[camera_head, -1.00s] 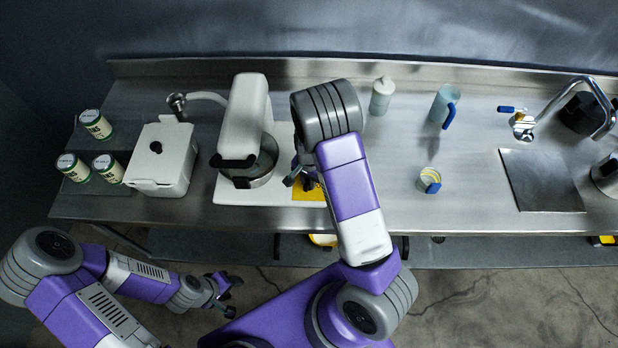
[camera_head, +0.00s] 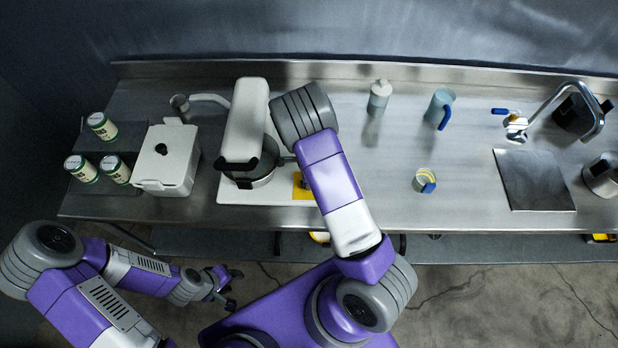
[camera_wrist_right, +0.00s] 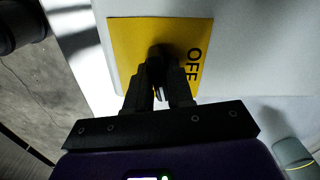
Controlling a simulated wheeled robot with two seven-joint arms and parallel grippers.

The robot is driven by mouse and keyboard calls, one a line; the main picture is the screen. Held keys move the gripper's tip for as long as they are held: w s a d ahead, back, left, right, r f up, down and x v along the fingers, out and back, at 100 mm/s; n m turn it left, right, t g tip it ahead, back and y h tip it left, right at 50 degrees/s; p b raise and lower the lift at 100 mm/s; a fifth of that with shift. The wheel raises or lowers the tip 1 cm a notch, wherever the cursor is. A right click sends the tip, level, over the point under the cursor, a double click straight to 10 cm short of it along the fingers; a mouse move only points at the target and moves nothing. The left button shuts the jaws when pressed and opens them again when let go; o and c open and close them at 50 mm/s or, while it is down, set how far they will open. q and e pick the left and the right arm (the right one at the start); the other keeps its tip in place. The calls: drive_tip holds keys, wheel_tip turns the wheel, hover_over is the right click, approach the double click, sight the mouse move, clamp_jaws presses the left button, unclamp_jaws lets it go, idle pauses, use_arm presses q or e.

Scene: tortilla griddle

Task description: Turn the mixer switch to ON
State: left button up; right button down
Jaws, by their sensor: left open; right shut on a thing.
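The white mixer (camera_head: 244,122) stands on the left part of the counter with its metal bowl (camera_head: 262,178) under the head. A yellow switch plate (camera_head: 299,190) shows on the mixer's white base beside the bowl, partly covered by my right arm. In the right wrist view the yellow plate (camera_wrist_right: 128,45) carries the word OFF. My right gripper (camera_wrist_right: 160,92) is shut on the small dark switch (camera_wrist_right: 160,56) at the plate's middle. The switch's exact angle is hard to read between the fingers. My left gripper (camera_head: 228,288) is open and empty in front of the counter, over the floor.
A white lidded box (camera_head: 167,160) and several cans (camera_head: 102,126) stand left of the mixer. A bottle (camera_head: 379,98), a blue-handled pitcher (camera_head: 440,108) and a cup (camera_head: 424,181) stand to the right. A faucet (camera_head: 518,124) is further right. The counter's middle is mostly clear.

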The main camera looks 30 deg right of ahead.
drive_tip(key=shift+w+m+p, duration=0.1)
drive_tip(key=shift+m+p, duration=0.3)
drive_tip(key=shift+m, duration=0.6)
drive_tip(key=c, duration=1.1)
unclamp_jaws()
wheel_tip(320, 180, up, 8)
drive_tip(key=shift+f+p, duration=0.15)
drive_tip(key=shift+p, duration=0.25)
